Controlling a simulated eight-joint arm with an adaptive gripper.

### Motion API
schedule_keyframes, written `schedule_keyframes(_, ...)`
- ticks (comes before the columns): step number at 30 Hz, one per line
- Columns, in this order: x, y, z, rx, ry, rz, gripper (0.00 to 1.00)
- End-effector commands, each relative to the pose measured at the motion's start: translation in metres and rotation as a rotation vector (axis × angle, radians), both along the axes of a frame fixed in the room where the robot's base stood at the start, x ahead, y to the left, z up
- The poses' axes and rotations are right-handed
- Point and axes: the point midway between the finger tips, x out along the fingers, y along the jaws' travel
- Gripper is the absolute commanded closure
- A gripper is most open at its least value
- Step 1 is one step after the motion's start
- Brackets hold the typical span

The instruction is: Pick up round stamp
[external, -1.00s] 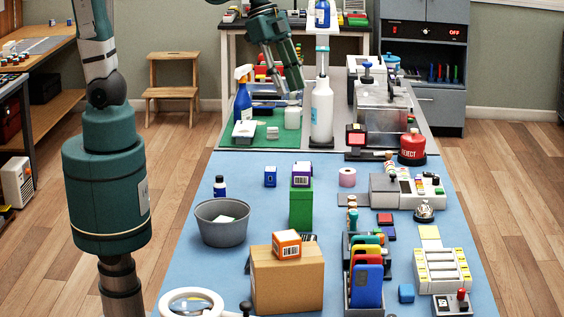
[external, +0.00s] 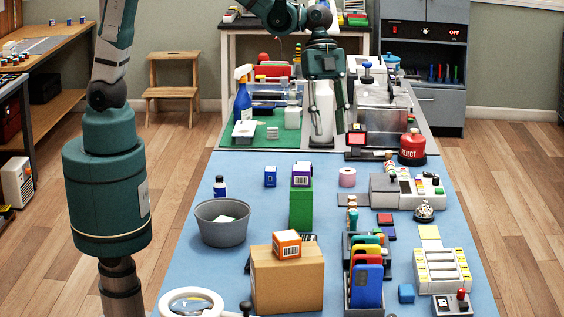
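I cannot tell for sure which thing is the round stamp. Small wooden-handled pieces that look like stamps stand behind the phone rack (external: 352,216), and another wooden handle (external: 389,164) shows beside the grey device. My gripper (external: 328,112) points down in front of the white bottle (external: 321,128), left of the square-topped piece. Its fingers look spread, with nothing seen between them.
A red REJECT piece (external: 412,148) and a grey device with coloured buttons (external: 400,191) are on the right. A green box (external: 301,208), a cardboard box (external: 287,280) and a grey bowl (external: 222,231) stand on the blue mat (external: 250,180). The blue mat's back left is fairly clear.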

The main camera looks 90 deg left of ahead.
Motion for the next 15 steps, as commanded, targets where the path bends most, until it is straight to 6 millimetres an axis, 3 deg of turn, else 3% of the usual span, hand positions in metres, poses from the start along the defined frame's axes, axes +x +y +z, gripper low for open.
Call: schedule_keyframes(15, 0.048, -0.057, -0.071, -0.062, -0.011, -0.295, 0.67)
